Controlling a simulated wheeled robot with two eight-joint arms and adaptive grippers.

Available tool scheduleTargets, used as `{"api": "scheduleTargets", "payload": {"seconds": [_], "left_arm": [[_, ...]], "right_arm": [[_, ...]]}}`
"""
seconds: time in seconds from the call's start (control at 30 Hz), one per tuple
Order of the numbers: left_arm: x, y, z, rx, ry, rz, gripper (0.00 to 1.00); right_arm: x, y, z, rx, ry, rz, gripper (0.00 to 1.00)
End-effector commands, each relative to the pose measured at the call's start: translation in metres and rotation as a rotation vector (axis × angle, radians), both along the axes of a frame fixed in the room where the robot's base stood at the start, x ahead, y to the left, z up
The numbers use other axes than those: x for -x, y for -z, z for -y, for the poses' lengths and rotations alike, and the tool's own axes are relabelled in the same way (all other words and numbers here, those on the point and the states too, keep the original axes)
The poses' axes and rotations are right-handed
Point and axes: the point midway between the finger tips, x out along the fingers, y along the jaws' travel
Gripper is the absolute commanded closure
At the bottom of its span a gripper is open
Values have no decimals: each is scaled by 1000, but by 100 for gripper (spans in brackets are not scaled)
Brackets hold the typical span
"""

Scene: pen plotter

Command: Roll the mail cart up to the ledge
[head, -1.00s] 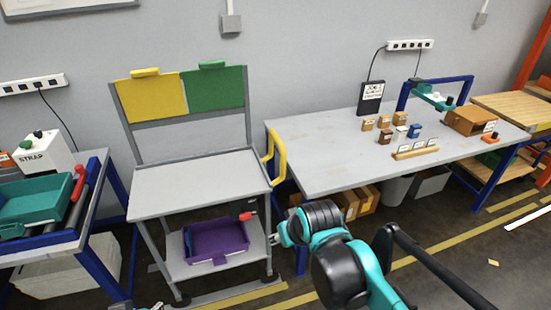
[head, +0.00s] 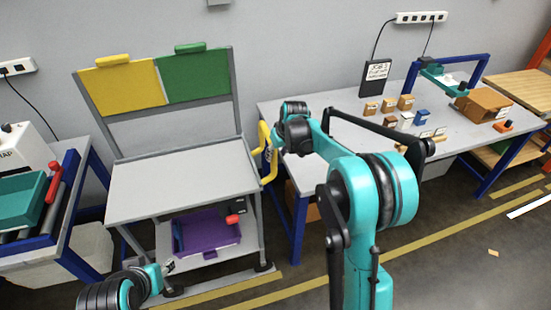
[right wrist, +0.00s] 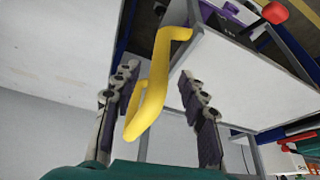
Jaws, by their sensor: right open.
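The mail cart (head: 180,183) is a grey cart with a yellow and a green panel at its back and a yellow handle (head: 264,155) on its right side. The handle also shows in the right wrist view (right wrist: 160,78). My right gripper (head: 270,156) is at the handle. In the right wrist view its open fingers stand on either side of the yellow bar, not closed on it. My left gripper (head: 168,268) is low in front of the cart; its jaws are too small to judge. I cannot tell which edge is the ledge.
A purple tray (head: 208,233) lies on the cart's lower shelf. A grey table (head: 290,110) with small boxes stands close to the right of the cart. A blue-framed bench with a teal tray (head: 20,200) stands to the left. Floor in front is open.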

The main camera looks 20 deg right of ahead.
Motion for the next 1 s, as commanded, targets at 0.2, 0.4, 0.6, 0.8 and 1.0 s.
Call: {"api": "scheduleTargets", "payload": {"seconds": [0.2,0.4,0.6,0.8,1.0], "left_arm": [[0,14,0,0,0,0,60],[0,19,0,0,0,0,60],[0,19,0,0,0,0,60],[0,19,0,0,0,0,60],[0,19,0,0,0,0,60]], "right_arm": [[-14,37,-4,1,0,1,57],[-22,54,-5,1,0,1,57],[-23,56,-6,0,1,1,57],[-22,56,-6,0,1,1,81],[-22,56,-6,0,1,1,100]]}}
